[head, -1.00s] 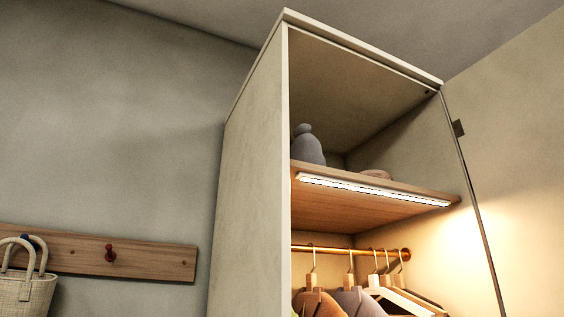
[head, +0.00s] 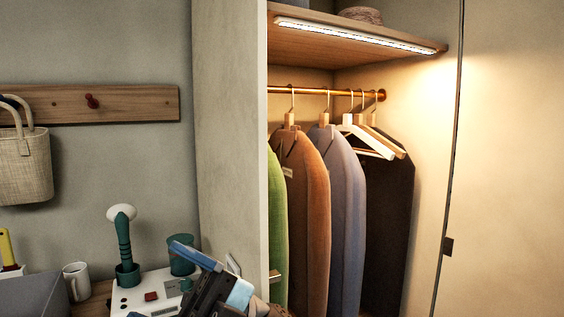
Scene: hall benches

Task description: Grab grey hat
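A grey rounded thing (head: 305,3), which looks like the grey hat, stands on the wardrobe's upper shelf (head: 350,38). Only its lower edge shows at the top of the head view; the rest is cut off. A dark gripper with blue parts (head: 215,280), seemingly my left one, shows at the bottom, in front of the wardrobe's left side panel. It is far below the shelf and apart from the hat. I cannot tell whether its fingers are open. My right gripper is not in view.
A brownish round woven thing (head: 360,15) lies right of the hat. Jackets (head: 300,200) hang below from a rail (head: 330,92). A wardrobe door (head: 452,180) stands open at right. A mug (head: 77,281) and a white device (head: 145,295) stand lower left. A bag (head: 25,168) hangs on the wall.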

